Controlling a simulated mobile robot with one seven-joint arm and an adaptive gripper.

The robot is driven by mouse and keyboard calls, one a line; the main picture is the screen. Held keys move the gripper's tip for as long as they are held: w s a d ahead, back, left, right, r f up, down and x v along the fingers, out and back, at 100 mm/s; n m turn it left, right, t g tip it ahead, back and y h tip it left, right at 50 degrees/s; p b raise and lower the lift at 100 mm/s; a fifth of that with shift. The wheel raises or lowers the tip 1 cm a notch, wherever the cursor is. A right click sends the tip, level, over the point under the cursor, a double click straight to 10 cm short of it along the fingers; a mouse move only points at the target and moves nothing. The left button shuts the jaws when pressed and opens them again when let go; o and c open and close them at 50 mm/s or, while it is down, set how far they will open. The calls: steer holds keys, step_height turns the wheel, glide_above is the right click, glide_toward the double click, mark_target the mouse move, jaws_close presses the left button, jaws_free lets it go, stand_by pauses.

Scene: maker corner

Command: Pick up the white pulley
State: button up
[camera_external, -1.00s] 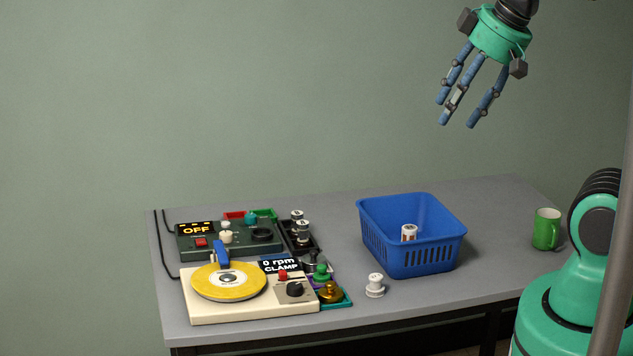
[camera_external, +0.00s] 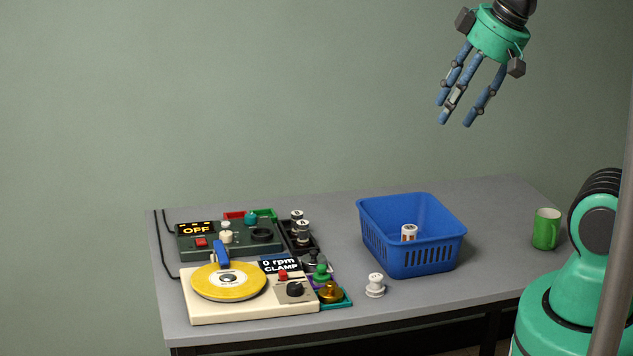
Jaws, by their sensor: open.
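A white pulley (camera_external: 375,285) stands on the grey table, in front of the blue basket and to the right of the cream turntable device. A second small white spool-like piece (camera_external: 226,232) sits on the dark green device at the back left. My gripper (camera_external: 457,112) has blue fingers and a green palm. It is open and empty, high above the table, up and to the right of the white pulley and well apart from it.
A blue basket (camera_external: 412,257) holds a white and brown item (camera_external: 408,233). The cream device (camera_external: 250,306) carries a yellow disc (camera_external: 229,284). Small trays with several coloured parts lie beside it. A green mug (camera_external: 546,229) stands at right. The table's front right (camera_external: 470,291) is clear.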

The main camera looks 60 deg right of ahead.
steer(key=w+d+f+m+g, duration=0.1)
steer(key=w+d+f, duration=0.15)
steer(key=w, duration=0.35)
steer(key=w+d+f+g, duration=0.1)
steer(key=w+d+f, duration=0.15)
steer(key=w, duration=0.35)
steer(key=m+g+p, duration=0.2)
steer(key=g, duration=0.2)
glide_above(377, 277)
step_height(377, 277, down, 31)
steer(key=shift+r, duration=0.15)
steer(key=shift+f+b, duration=0.6)
steer(key=shift+f, duration=3.7)
